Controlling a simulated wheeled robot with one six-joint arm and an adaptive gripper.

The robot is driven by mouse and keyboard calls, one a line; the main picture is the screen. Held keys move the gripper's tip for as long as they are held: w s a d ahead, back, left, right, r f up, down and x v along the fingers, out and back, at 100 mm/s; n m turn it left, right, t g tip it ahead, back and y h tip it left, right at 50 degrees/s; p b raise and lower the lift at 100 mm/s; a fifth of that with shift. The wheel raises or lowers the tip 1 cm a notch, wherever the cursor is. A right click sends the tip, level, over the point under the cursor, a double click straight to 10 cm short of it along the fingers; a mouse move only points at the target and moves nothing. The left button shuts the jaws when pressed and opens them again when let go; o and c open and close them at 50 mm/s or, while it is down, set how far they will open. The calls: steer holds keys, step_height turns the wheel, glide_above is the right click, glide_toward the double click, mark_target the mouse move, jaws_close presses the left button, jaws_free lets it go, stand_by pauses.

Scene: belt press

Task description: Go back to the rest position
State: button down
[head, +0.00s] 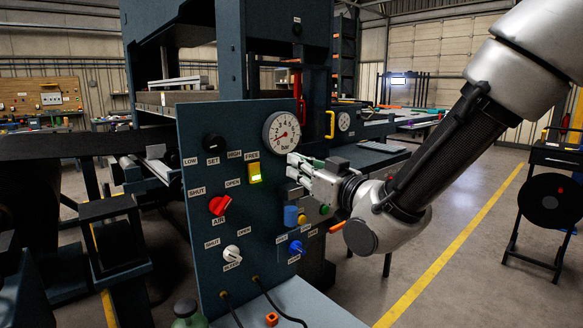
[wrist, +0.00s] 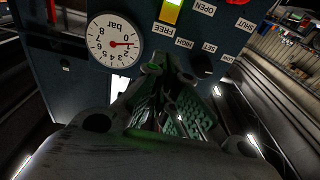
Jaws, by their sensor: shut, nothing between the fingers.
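My gripper (head: 290,172) is shut and empty in front of the dark control panel (head: 200,135), at the end of my arm reaching in from the right. In the head view its fingertips appear just below and right of the pressure gauge (head: 281,131). In the wrist view my gripper (wrist: 160,72) points toward the panel, which shows upside down, with the gauge (wrist: 114,41) to its left and the lit FREE lamp (wrist: 171,11) above. I cannot tell whether the fingertips touch the panel.
The panel carries a black SET knob (head: 213,143), red AIR knob (head: 220,205), white BLEED knob (head: 232,253) and blue knob (head: 297,247). Cables hang below. A stand with a black reel (head: 550,200) is at right. Floor between is clear.

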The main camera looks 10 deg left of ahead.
steer(key=s+d+f+g+h, duration=0.2)
steer(key=f+g+h, duration=0.1)
steer(key=f, duration=0.5)
steer(key=s+d+f+g+h, duration=0.2)
steer(key=d+f+g+h, duration=0.1)
steer(key=f, duration=0.4)
steer(key=s+d+f+m+g+h, duration=0.2)
steer(key=s+d+h, duration=0.15)
steer(key=d, duration=0.75)
steer(key=s+d+r+m+h, duration=0.1)
steer(key=s+d+r+m, duration=0.1)
steer(key=d, duration=0.7)
steer(key=s+d+r+m+h, duration=0.2)
steer(key=s+d, duration=0.4)
steer(key=d, duration=0.3)
steer(key=s+d+r+m+h, duration=0.1)
steer(key=s+d+r+m, duration=0.2)
steer(key=d, duration=0.6)
step_height(320, 180, up, 3)
steer(key=shift+s+f+m+h, duration=0.15)
steer(key=shift+s+m+h, duration=0.2)
steer(key=shift+s, duration=0.4)
